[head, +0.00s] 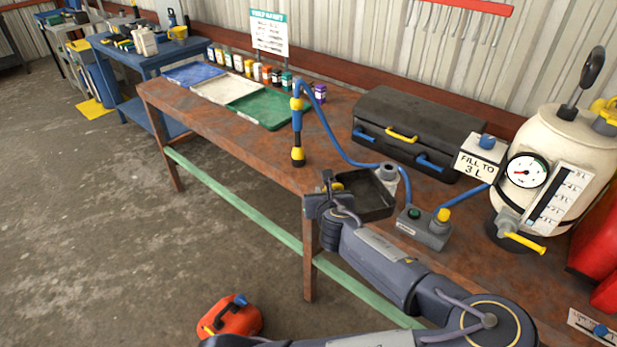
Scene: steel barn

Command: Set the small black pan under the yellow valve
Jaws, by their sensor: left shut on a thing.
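The small black pan (371,209) is a shallow square tray near the table's front edge, in the middle of the head view. My left gripper (332,198) is shut on the pan's left side. I cannot tell whether the pan touches the table top or is just above it. The yellow valve (522,242) sticks out low on the front of the cream tank (550,150) at the right, well to the right of the pan. My right gripper is not in view.
A grey box with a yellow knob (428,230) stands between the pan and the tank. A blue hose (335,135) runs behind the pan. A black case (420,125) is at the back. Red containers (598,240) stand at the right.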

